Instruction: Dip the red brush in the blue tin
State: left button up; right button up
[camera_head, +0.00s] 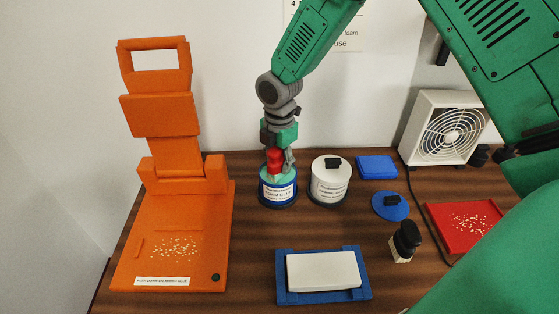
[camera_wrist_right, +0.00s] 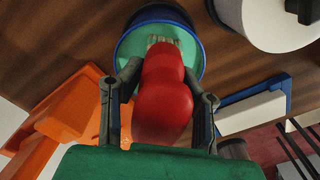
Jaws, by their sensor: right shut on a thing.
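My right gripper (camera_head: 277,152) is shut on the red brush (camera_head: 274,161), directly above the open blue tin (camera_head: 278,192). The tin stands upright on the counter, with a white label and pale green contents. In the right wrist view, my gripper's fingers (camera_wrist_right: 162,78) close on both sides of the rounded red brush (camera_wrist_right: 163,98). Its pale bristles (camera_wrist_right: 165,41) point into the mouth of the blue tin (camera_wrist_right: 124,48). I cannot tell whether the bristle tips touch the contents. My left gripper is not in view.
A white lidded tin (camera_head: 330,188) stands just right of the blue tin. An orange stand (camera_head: 140,225) is at left; a white block on a blue tray (camera_head: 283,292) lies in front. A black-handled brush (camera_head: 405,240), blue lid (camera_head: 388,210), red tray (camera_head: 440,220) and fan (camera_head: 447,130) are at right.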

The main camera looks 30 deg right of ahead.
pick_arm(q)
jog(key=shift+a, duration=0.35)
pick_arm(e)
jog(key=shift+a+r, duration=0.1)
jog(key=shift+a, duration=0.15)
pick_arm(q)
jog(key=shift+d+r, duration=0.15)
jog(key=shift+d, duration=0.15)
pick_arm(e)
jog(key=shift+d, duration=0.35)
pick_arm(q)
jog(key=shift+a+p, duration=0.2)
jog(key=shift+p, duration=0.1)
pick_arm(e)
jog(key=shift+a, duration=0.25)
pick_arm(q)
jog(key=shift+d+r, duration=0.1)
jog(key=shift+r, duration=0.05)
pick_arm(e)
jog(key=shift+d, duration=0.1)
pick_arm(q)
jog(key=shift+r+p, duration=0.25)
jog(key=shift+p, duration=0.05)
pick_arm(e)
jog(key=shift+s+f, duration=0.1)
jog(key=shift+f, duration=0.15)
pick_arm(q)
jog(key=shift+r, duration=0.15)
pick_arm(e)
jog(key=shift+r, duration=0.15)
